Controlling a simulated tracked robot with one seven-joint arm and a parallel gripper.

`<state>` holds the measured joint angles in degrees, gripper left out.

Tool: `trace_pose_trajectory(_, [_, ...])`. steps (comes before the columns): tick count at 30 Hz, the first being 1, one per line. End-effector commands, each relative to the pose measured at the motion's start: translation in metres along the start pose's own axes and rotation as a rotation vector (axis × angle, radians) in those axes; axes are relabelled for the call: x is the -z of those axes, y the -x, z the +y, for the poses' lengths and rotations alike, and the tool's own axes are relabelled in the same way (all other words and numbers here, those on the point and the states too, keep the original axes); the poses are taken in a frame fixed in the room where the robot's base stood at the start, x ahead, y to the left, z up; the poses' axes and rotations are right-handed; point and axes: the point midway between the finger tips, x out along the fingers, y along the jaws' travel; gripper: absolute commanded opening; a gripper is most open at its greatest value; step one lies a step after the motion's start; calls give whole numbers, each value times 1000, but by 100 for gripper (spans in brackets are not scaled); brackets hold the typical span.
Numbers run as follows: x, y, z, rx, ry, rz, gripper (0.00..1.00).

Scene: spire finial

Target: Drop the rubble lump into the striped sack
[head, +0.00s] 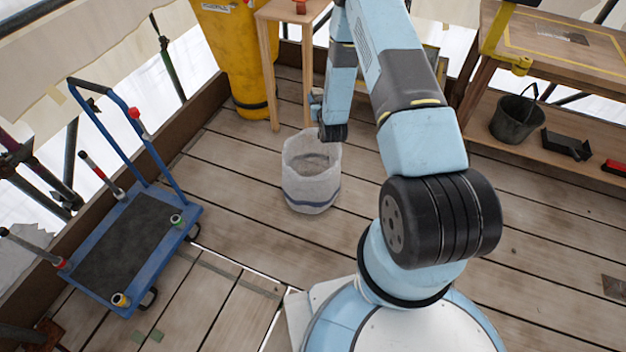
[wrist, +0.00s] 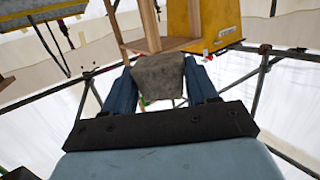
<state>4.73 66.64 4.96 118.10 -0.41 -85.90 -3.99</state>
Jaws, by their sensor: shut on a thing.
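The striped sack (head: 300,186) is pale grey with a blue band near its base. It stands upright and open on the plank floor, left of my arm, in the head view. My gripper (wrist: 159,78) shows in the wrist view with its two blue fingers shut on the rubble lump (wrist: 158,72), a rough grey-brown block. In the head view my wrist is behind and just right of the sack; the arm hides most of the gripper, and I cannot make out the lump there. The wrist view does not show the sack.
A blue trolley (head: 122,246) stands at the left. A yellow chute (head: 238,55) and a wooden stand (head: 275,70) are behind the sack. A workbench (head: 545,45) at the right has a black bucket (head: 516,117) on its lower shelf. The floor around the sack is clear.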

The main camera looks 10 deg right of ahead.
Motion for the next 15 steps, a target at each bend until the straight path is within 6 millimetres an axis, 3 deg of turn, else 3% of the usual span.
trace_pose_trajectory(1, [-19,-7,0,-2,0,-2,19])
trace_pose_trajectory(6, [-72,-26,1,-8,0,-2,19])
trace_pose_trajectory(15, [-162,-44,1,-13,7,0,19])
